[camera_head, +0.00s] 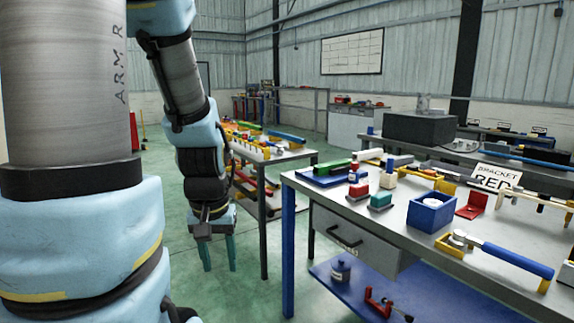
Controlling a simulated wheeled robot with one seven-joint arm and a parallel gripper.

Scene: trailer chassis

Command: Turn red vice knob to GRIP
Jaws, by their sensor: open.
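My gripper (218,256) hangs fingers down over the green floor, left of the near workbench (300,184). Its two fingers are apart with nothing between them. I cannot make out a red vice knob or a GRIP marking for sure. A small red clamp-like tool (378,302) lies on the blue lower shelf of this bench, well to the right of my gripper.
The bench also carries a blue open box (432,212), a blue-handled tool (518,261), and small red and green blocks. A drawer (350,240) is under its top. Another bench (255,155) with coloured parts stands behind my gripper. The floor around the gripper is clear.

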